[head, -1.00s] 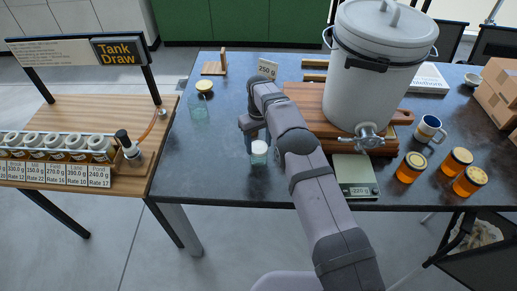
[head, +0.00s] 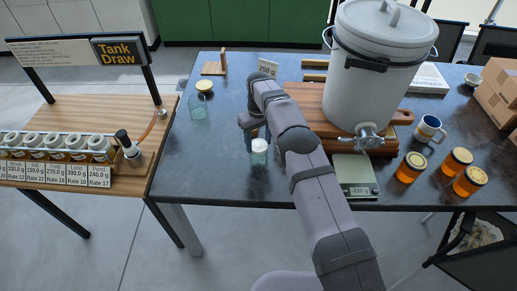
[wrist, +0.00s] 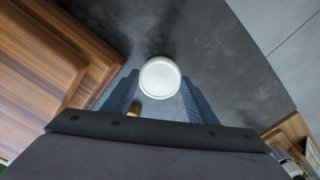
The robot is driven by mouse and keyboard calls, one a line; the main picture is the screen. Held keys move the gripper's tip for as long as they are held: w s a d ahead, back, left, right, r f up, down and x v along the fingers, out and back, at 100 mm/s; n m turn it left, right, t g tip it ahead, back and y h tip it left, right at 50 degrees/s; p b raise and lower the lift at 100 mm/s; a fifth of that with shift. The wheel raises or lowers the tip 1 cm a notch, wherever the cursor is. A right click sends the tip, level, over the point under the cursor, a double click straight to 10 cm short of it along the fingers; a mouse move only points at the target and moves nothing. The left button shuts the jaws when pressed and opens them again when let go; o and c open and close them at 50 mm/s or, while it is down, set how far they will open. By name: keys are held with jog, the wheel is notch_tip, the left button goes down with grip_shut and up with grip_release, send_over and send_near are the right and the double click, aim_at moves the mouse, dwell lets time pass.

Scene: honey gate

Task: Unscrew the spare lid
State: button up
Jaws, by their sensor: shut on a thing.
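A small clear jar (head: 259,158) with a white lid (head: 259,145) stands on the dark table, left of my arm. In the wrist view the round white lid (wrist: 160,77) faces the camera, between the tips of my two blue-grey fingers. My gripper (wrist: 160,88) is shut on the lid from above. In the head view the wrist and arm partly hide the fingers, and the exact contact is not clear. The jar looks upright.
A steel tank (head: 375,75) with a tap stands on a wooden board right of my arm, with a scale (head: 355,177) below it. Several orange jars (head: 411,167) and a mug (head: 429,128) are farther right. A glass jar (head: 198,107) and gold lid (head: 205,86) are at left.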

aim_at(259, 145)
jog(key=shift+r, duration=0.2)
jog(key=shift+r+p, duration=2.25)
jog(key=shift+r, duration=1.05)
